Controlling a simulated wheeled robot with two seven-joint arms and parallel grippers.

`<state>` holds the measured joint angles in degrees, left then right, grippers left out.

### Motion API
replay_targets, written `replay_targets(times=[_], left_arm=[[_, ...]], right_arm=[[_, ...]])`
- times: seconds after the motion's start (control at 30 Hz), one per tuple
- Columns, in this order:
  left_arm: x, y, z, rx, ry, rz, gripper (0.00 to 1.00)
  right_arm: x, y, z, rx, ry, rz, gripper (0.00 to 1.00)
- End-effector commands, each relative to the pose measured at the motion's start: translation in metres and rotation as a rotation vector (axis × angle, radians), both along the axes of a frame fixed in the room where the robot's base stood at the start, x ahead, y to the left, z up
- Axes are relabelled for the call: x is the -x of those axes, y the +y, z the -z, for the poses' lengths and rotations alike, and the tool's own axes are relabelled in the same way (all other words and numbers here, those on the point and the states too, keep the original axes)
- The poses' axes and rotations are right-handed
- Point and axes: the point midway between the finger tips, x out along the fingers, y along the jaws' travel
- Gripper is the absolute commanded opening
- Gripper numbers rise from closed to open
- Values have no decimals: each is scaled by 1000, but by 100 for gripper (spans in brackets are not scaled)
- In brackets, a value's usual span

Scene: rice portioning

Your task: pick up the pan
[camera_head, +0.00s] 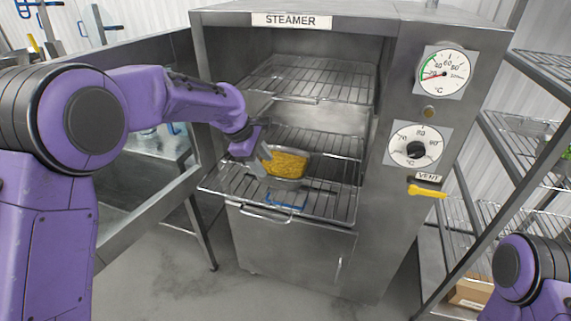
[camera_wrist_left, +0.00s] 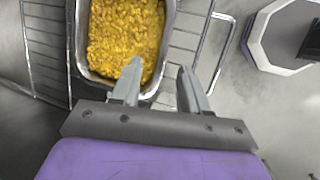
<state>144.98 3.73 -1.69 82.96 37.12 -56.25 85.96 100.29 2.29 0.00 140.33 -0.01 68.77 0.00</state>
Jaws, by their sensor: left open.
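A metal pan (camera_head: 286,180) filled with yellow rice (camera_head: 285,163) sits on the lower pulled-out wire rack of the steamer. My left gripper (camera_head: 257,168) is at the pan's left end. In the left wrist view the pan (camera_wrist_left: 80,62) lies ahead of the fingers, with its near right corner beside them. The left gripper (camera_wrist_left: 160,78) is open; one finger overlaps the pan's near edge and the other is outside the pan. I cannot tell whether either finger touches the rim. My right gripper is out of view; only part of my right arm shows at the lower right.
The steamer (camera_head: 215,75) stands open, with an empty upper rack (camera_head: 310,80) inside. Its door (camera_head: 120,225) is swung out to the left under my left arm. A yellow vent lever (camera_head: 427,191) sticks out at right. Wire shelves (camera_head: 535,130) stand right of the steamer.

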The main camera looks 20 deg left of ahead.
Motion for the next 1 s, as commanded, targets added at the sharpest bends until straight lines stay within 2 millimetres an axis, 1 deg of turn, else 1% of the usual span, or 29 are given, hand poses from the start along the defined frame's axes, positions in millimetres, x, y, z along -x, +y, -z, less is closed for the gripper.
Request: replay_targets(times=[0.03,0.1,0.23,0.33,0.43,0.5,0.6,0.8,0.83,0.87,0.9,0.93,0.97,1.0], left_arm=[[-2,-5,10,-1,7,4,45],[-7,-11,22,-1,6,8,45],[-13,-19,37,-2,3,13,45],[-18,-22,49,-1,5,13,45],[-24,-25,65,-2,6,12,45],[-27,-28,77,-1,4,11,45],[-30,-29,85,-2,1,10,45],[-30,-29,87,-2,0,8,45],[-30,-29,87,-2,0,8,38],[-30,-29,87,-2,0,8,28],[-30,-29,87,-2,0,8,15],[-30,-29,87,-2,0,8,5],[-30,-29,87,-2,0,8,0],[-30,-29,87,-1,1,8,0]], right_arm=[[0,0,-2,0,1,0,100],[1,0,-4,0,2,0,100],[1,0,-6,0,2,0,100],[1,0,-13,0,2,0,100],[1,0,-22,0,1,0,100],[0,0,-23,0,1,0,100],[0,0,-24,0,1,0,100],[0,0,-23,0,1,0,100],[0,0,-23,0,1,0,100],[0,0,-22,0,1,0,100],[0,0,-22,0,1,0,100],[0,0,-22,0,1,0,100],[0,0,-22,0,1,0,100],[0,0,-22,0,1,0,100]])
